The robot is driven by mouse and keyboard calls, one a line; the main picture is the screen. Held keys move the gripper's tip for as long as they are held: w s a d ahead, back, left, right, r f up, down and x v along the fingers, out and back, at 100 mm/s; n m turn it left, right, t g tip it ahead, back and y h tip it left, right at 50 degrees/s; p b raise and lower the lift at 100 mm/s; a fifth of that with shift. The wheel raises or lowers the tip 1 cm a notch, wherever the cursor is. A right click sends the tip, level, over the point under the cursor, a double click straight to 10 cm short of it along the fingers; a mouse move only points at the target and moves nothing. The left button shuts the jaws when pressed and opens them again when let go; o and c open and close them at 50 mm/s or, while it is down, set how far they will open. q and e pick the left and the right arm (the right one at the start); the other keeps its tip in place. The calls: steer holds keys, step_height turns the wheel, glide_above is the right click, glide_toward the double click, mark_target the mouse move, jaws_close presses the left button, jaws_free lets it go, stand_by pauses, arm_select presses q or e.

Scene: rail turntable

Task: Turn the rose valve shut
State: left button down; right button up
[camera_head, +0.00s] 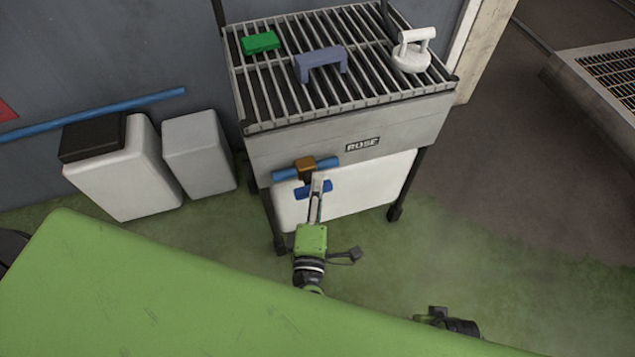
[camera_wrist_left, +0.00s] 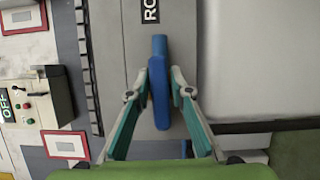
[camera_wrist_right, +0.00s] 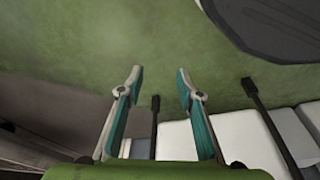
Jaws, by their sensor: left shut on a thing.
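The rose valve has a brown body (camera_head: 305,167) on a short blue pipe (camera_head: 329,164) at the front of the grated unit, under a sign reading ROSE (camera_head: 362,144). In the left wrist view the handle (camera_wrist_left: 160,105) sits between the two fingers, with the sign (camera_wrist_left: 151,10) above. My right gripper (camera_wrist_right: 160,82) is open and empty above the green floor, away from the valve.
The grated unit's top (camera_head: 300,105) carries a green block (camera_head: 261,42), a purple handle-shaped piece (camera_head: 321,62) and a white handled piece (camera_head: 411,52). Pale bins (camera_head: 198,150) stand at left. A green surface (camera_head: 130,290) fills the foreground. Floor right of the unit is clear.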

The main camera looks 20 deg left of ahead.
arm_select(q)
steer(key=shift+a+f+p, duration=0.1)
steer(key=shift+p, duration=0.25)
arm_select(e)
steer(key=shift+s+f, duration=0.35)
steer(key=shift+f, duration=0.5)
steer(key=shift+s+f, duration=0.3)
steer(key=shift+f, duration=0.55)
arm_select(q)
steer(key=c, duration=2)
jaws_free()
steer(key=shift+o, duration=0.2)
steer(key=v, duration=1.2)
steer(key=shift+r, duration=0.2)
